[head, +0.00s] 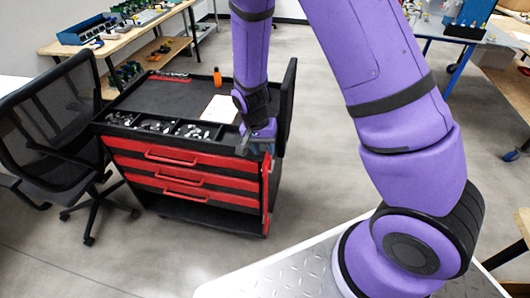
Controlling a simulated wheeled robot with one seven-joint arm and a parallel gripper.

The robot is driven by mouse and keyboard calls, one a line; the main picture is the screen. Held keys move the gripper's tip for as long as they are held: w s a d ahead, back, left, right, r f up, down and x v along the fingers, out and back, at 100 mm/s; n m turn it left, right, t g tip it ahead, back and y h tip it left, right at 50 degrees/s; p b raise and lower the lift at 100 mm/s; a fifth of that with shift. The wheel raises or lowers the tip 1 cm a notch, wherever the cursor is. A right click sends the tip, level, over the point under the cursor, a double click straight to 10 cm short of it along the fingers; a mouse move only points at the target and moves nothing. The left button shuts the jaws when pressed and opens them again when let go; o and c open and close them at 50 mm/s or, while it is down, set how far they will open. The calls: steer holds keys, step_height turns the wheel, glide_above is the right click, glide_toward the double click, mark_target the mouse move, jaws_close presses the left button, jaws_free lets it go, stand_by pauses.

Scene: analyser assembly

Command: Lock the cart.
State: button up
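The cart (190,205) is black with several red-fronted drawers, and it stands left of the middle in the head view. All its drawers look pushed in. A narrow red upright strip (265,195) runs down the right end of its front; I cannot tell whether it is the lock. My gripper (243,145) points down at the front right top corner of the cart, by the top edge. I cannot tell whether it touches the cart. Its fingers are small and partly hidden, so their opening is unclear.
A black mesh office chair (55,125) stands close against the cart's left side. An orange bottle (217,77) and a white sheet (219,109) lie on the cart top. A wooden workbench (120,35) is behind. The grey floor right of the cart is clear.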

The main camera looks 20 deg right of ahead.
steer(key=shift+s+d+f, duration=0.15)
steer(key=shift+f, duration=0.9)
jaws_close()
